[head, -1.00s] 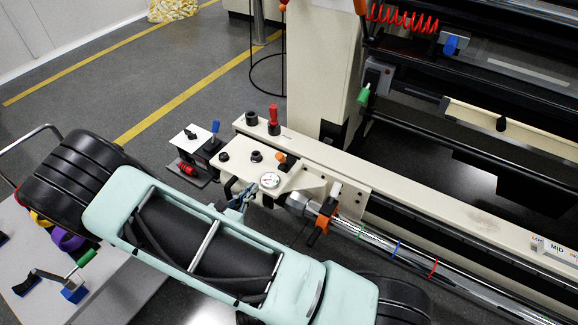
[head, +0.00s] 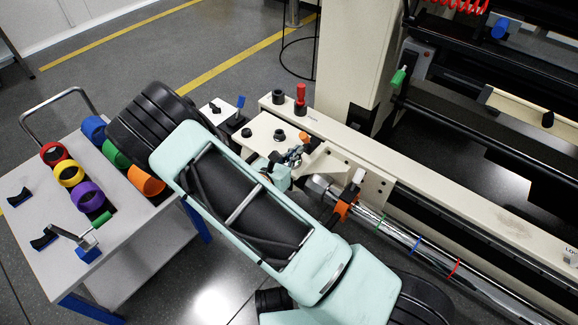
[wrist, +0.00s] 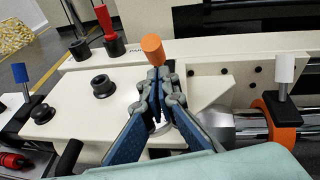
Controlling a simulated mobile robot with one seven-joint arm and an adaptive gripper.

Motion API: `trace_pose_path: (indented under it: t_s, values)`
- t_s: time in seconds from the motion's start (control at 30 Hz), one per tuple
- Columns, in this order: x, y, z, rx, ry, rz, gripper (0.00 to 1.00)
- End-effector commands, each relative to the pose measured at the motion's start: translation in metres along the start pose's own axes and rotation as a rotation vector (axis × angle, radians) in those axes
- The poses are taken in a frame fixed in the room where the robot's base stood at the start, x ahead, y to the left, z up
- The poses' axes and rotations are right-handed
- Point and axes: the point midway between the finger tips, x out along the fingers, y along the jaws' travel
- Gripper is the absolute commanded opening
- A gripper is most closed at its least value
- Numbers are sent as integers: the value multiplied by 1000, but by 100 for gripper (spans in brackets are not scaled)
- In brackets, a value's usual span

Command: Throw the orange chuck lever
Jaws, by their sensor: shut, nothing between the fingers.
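My gripper (wrist: 160,78) is shut and empty, with its blue pads meeting at the tips. In the wrist view an orange cylindrical knob (wrist: 152,48) stands just beyond the fingertips, its lower part hidden by them; I cannot tell whether they touch. The collar also shows in the head view (head: 342,210).
A red-handled lever (wrist: 104,20), black knobs (wrist: 103,86) and a blue-tipped lever (wrist: 20,73) stand to the left on the machine side. A cream upright bracket (head: 370,182) stands close right of my gripper. A cart (head: 140,235) with coloured rings is at left.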

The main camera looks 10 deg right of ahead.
Motion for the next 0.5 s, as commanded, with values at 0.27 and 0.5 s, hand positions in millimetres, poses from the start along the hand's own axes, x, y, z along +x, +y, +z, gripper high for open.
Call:
trace_pose_path:
  t_s: [0.27,0.5]
  values:
    - [9,0,9,-1,0,-1,0]
    - [9,0,9,-1,0,-1,0]
